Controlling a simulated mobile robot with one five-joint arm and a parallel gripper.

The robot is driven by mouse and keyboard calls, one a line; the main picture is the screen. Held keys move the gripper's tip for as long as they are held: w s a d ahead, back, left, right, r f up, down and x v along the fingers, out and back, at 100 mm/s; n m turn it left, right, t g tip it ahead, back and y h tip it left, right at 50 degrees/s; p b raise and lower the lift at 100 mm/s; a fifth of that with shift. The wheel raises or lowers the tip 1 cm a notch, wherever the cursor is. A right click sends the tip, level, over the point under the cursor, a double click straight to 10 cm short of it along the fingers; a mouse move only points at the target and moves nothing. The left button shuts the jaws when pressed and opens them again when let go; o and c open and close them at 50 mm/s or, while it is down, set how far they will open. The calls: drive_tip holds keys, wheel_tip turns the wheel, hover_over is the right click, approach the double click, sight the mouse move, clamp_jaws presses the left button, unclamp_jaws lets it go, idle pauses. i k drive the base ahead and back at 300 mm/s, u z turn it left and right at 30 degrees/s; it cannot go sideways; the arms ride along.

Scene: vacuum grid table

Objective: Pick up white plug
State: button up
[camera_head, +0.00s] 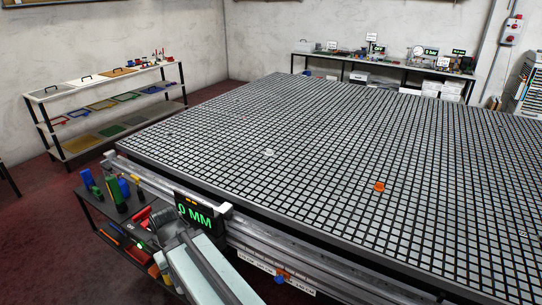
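A small white piece (270,153), which looks like the white plug, sits on the grid table (330,205) left of the middle of the view. It is small and pale against the light grid squares, so its exact shape and whether it sits in a groove cannot be told. Nothing touches it. My gripper cannot be made out in this view.
An orange piece (380,187) sits on the grid to the right. A rail with a "0 MM" display (195,213) runs along the near edge, by a tool cart (112,215). Shelves (105,105) and a bench (385,62) stand behind. The grid is otherwise mostly clear.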

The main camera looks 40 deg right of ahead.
sight(269, 154)
drive_tip(key=z, duration=0.05)
drive_tip(key=i, duration=1.65)
drive_tip(key=u, duration=0.05)
